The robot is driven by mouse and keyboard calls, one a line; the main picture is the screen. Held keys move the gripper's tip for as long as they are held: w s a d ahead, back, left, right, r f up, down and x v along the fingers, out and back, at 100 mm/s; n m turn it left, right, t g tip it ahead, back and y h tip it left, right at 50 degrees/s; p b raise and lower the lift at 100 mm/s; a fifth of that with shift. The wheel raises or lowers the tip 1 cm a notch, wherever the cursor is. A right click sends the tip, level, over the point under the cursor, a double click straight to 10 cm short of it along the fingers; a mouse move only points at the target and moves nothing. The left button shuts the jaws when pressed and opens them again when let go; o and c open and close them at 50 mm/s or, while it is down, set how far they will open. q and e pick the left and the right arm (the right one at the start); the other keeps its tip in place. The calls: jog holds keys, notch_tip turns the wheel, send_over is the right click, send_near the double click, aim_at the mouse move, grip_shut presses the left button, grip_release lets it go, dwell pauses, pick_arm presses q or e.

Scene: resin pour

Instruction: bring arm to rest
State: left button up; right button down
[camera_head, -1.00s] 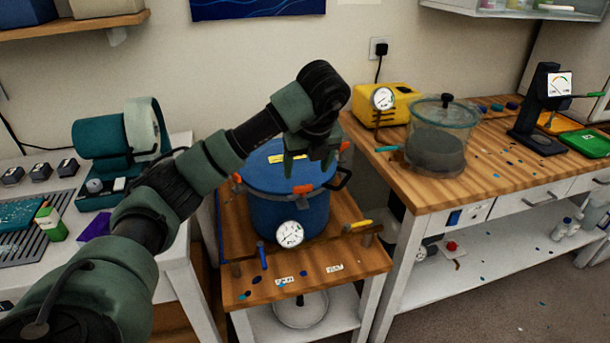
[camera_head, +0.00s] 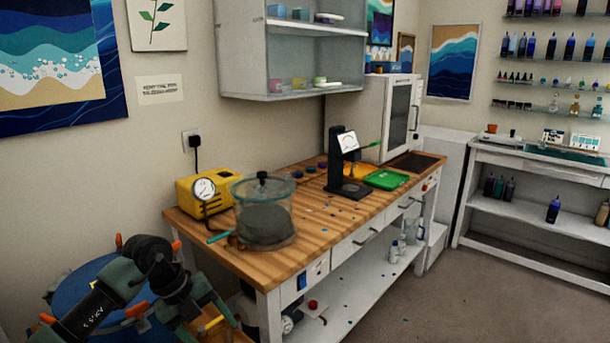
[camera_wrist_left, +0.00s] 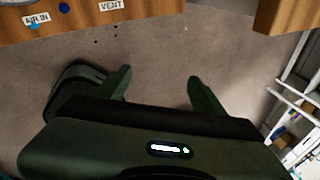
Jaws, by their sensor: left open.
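My left arm folds across the lower left of the head view, in front of the blue pressure pot (camera_head: 75,288), and hides part of it. My left gripper shows in the wrist view (camera_wrist_left: 158,86), its two dark green fingers apart with nothing between them. Bare floor (camera_wrist_left: 160,55) lies beyond the fingertips. My right gripper is in neither view.
The wooden bench (camera_head: 320,215) holds a yellow pump (camera_head: 186,198), a clear chamber (camera_head: 264,220), a black gauge stand (camera_head: 341,165) and a green tray (camera_head: 386,179). A white shelf unit (camera_head: 540,190) stands at right. Floor between them is clear.

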pick_arm(q)
jog(key=d+f+n+t+h, duration=0.3)
jog(key=d+f+n+h, duration=0.2)
jog(key=d+f+h, duration=0.6)
jog(key=s+a+f+n+t+y, duration=0.25)
jog(key=f+n, duration=0.25)
jog(key=f, duration=0.3)
jog(key=s+a+f+n+t+y, duration=0.2)
jog(key=a+f+n+y, duration=0.25)
jog(key=f, duration=0.35)
jog(key=s+a+f+n+t+y, duration=0.3)
jog(key=f+n, duration=0.2)
jog(key=f, duration=0.3)
jog(key=s+a+f+n+g+y+p, duration=0.1)
jog(key=s+a+f+n+g+y, duration=0.15)
jog(key=s+f, duration=0.6)
jog(key=s+f+n+g+y, duration=0.1)
jog(key=s+f+g, duration=0.3)
jog(key=s, duration=1.3)
jog(key=s+a+f+n+g+y, duration=0.1)
jog(key=s+f+n+g, duration=0.2)
jog(key=s+f, duration=0.5)
jog(key=s+g, duration=0.1)
jog(key=s, duration=0.8)
jog(key=shift+s+n+y, duration=0.35)
jog(key=shift+s+n, duration=0.05)
